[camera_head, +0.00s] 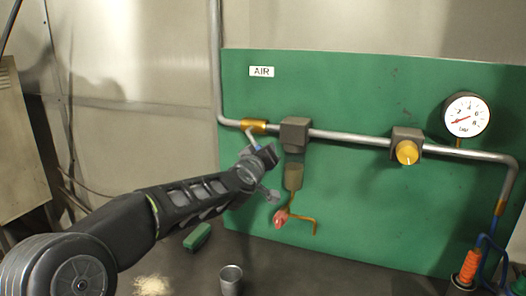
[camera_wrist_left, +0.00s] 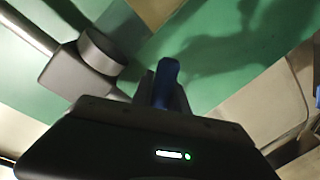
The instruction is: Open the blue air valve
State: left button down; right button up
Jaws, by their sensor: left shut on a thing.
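The brass valve body (camera_head: 253,126) sits on the grey pipe below the AIR label. Its lever slants down and to the right from the body, and a bit of its blue grip (camera_head: 257,146) shows above my left gripper (camera_head: 262,153). In the left wrist view the blue grip (camera_wrist_left: 166,84) stands between the fingers of my left gripper (camera_wrist_left: 162,92), which is shut on it. My right gripper is in neither view.
The green panel (camera_head: 360,215) carries a grey block (camera_head: 294,134), a yellow knob (camera_head: 407,152) and a gauge (camera_head: 466,115) with a red needle. A red-handled drain (camera_head: 281,217) hangs below. A cup (camera_head: 231,279) and a green block (camera_head: 197,237) stand on the bench.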

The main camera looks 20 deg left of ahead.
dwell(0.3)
pick_arm(q)
jog(key=c, duration=1.3)
grip_release()
jog(key=shift+s, duration=0.1)
jog(key=v, duration=0.7)
jog(key=shift+s+d+b, duration=0.1)
jog(key=shift+s+b, duration=0.2)
jog(key=shift+s, duration=0.05)
jog(key=shift+c, duration=0.3)
